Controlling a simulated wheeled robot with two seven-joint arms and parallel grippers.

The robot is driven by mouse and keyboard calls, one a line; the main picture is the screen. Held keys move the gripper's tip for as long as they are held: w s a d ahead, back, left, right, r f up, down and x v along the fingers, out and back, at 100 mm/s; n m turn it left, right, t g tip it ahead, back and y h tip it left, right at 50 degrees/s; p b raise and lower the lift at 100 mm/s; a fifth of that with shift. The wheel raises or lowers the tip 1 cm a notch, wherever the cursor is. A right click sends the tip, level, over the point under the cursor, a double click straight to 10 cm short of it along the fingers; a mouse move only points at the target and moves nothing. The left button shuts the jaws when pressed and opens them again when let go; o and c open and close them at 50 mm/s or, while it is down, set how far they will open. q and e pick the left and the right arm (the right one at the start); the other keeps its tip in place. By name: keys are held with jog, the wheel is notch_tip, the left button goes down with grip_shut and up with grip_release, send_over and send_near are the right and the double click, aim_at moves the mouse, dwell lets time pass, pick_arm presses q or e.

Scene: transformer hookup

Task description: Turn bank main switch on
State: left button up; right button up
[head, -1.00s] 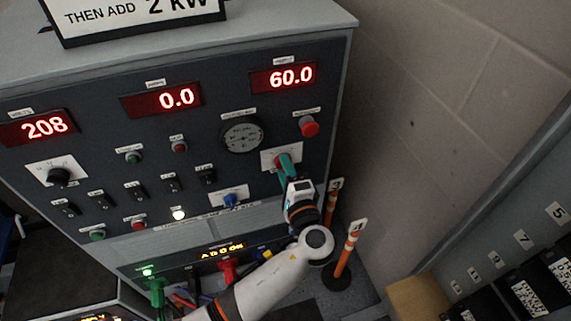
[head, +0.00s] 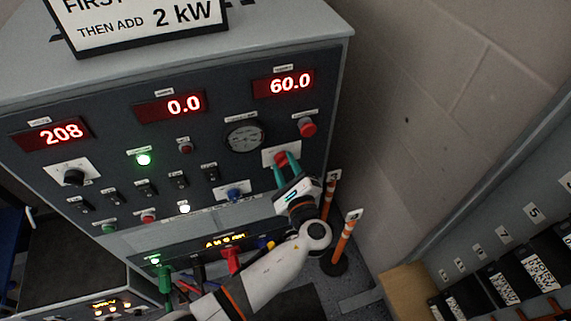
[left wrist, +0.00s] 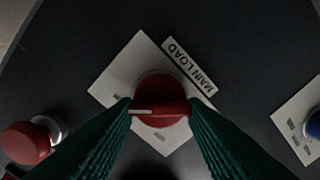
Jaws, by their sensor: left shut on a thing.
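A red rotary switch (head: 281,158) sits on a white square plate at the right of the dark panel. In the left wrist view the red switch (left wrist: 160,90) is beside a label reading MAIN LOAD, and its raised bar with a white mark lies level across the picture. My left gripper (head: 285,165) is shut on the red switch, with one green finger at each end of the bar. A green lamp (head: 143,159) glows on the panel. My right gripper is not in view.
A red mushroom button (head: 307,127) is above and right of the switch, and a blue knob (head: 235,191) is to its left. Displays read 208 (head: 60,134), 0.0 and 60.0. Orange-and-white posts (head: 343,242) stand at the cabinet's right side.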

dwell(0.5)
pick_arm(q)
jog(key=o, duration=1)
jog(key=shift+c, duration=0.2)
jog(key=b+v, duration=0.3)
jog(key=v, duration=0.9)
jog(key=shift+f, duration=0.1)
